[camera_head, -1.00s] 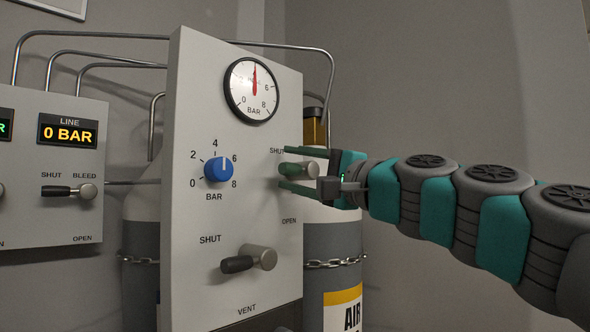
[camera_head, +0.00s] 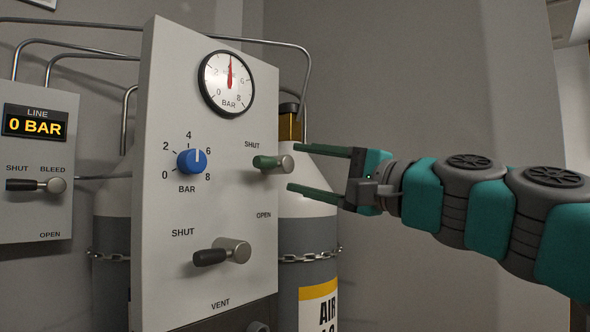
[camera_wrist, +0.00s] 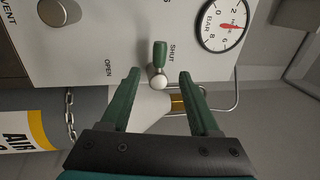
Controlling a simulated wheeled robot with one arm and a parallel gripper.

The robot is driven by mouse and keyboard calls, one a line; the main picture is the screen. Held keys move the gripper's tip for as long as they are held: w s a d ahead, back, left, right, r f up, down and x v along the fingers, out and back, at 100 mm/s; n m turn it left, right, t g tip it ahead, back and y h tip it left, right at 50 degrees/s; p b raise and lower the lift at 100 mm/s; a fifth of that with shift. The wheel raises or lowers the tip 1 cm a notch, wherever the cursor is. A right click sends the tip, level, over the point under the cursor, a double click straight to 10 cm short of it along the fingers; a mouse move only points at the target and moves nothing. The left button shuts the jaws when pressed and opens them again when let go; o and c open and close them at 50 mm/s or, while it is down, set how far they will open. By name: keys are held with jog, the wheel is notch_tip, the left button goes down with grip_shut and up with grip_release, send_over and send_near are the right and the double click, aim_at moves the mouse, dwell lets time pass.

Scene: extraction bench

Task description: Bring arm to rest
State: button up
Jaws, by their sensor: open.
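My gripper (camera_head: 292,169) is open and empty, to the right of the grey panel (camera_head: 160,270), with its two green fingers pointing left. The green-handled valve lever (camera_head: 266,162) on the panel lies level, its handle pointing left, near the SHUT label. The fingertips are apart from the lever, just right of it. In the wrist view the same lever (camera_wrist: 159,62) stands ahead of the gap between the fingers (camera_wrist: 158,80), clear of both.
The panel also carries a gauge (camera_head: 227,83), a blue knob (camera_head: 191,161) and a black-handled vent lever (camera_head: 222,252). Gas cylinders (camera_head: 308,235) with a chain stand behind it. A LINE display panel (camera_head: 35,205) is at left. Room to the right of the gripper looks free.

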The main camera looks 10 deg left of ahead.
dwell(0.4)
jog(key=s+f+n+g+h, duration=0.3)
jog(key=s+f+h, duration=0.1)
jog(key=f, duration=1.2)
jog(key=s+f+n+g+h, duration=0.2)
jog(key=s+f+h, duration=0.15)
jog(key=f, duration=1.25)
jog(key=s+d+f+g+h, duration=0.1)
jog(key=s+d+f+h, duration=0.15)
jog(key=f, duration=0.25)
jog(key=s+d+f+n+g+h, duration=0.1)
jog(key=s+d+f, duration=0.15)
jog(key=f, duration=0.25)
jog(key=s+d+f+g+h, duration=0.1)
jog(key=s+d+f+h, duration=0.1)
jog(key=d+f, duration=0.25)
jog(key=s+d+f+g+h, duration=0.4)
jog(key=s+d+f, duration=0.6)
jog(key=s+d, duration=0.2)
jog(key=shift+s+f, duration=0.15)
jog(key=shift+s, duration=0.05)
